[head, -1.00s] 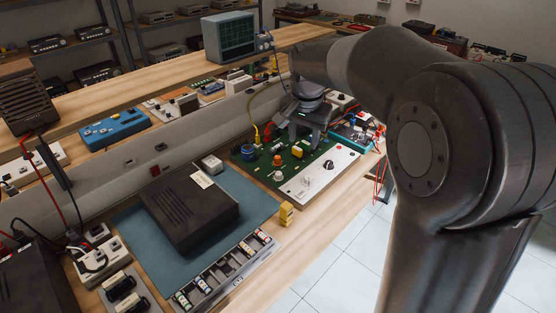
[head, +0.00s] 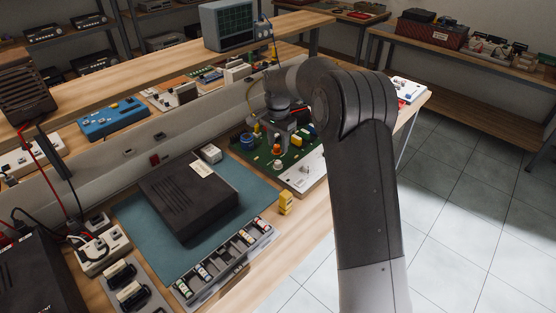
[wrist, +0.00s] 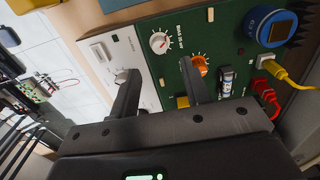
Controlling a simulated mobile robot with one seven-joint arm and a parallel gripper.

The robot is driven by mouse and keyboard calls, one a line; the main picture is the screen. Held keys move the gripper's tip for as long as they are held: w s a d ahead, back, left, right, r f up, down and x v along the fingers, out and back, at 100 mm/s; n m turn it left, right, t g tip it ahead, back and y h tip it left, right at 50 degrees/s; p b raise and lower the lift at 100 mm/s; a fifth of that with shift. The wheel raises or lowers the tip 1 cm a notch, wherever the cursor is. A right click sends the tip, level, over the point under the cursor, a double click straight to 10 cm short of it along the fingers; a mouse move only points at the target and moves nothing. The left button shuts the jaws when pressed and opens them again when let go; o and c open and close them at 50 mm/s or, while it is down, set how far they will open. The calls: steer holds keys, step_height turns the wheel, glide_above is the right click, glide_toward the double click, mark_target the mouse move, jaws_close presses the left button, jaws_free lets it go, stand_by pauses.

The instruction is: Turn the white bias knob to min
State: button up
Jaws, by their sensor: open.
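The white bias knob (wrist: 159,42) sits on the green board (wrist: 225,35), with a printed scale around it; its exact setting is too small to read. It also shows in the head view (head: 277,165). My gripper (wrist: 157,74) is open and empty. In the wrist view the knob appears beyond the gap between the two fingertips, apart from both. The right fingertip appears close to an orange knob (wrist: 199,64); I cannot tell if they touch. The left finger partly covers a grey knob (wrist: 121,75) on the white panel (wrist: 126,45).
A large blue round part (wrist: 268,25) and yellow and red plugs (wrist: 270,68) stand on the board's right side. In the head view, a black box (head: 188,195) lies on a blue mat (head: 254,190), with a yellow block (head: 286,203) beside it.

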mark_target(278, 161)
step_height(278, 161, down, 8)
steer(key=shift+r, duration=0.1)
stand_by(0.4)
jaws_close()
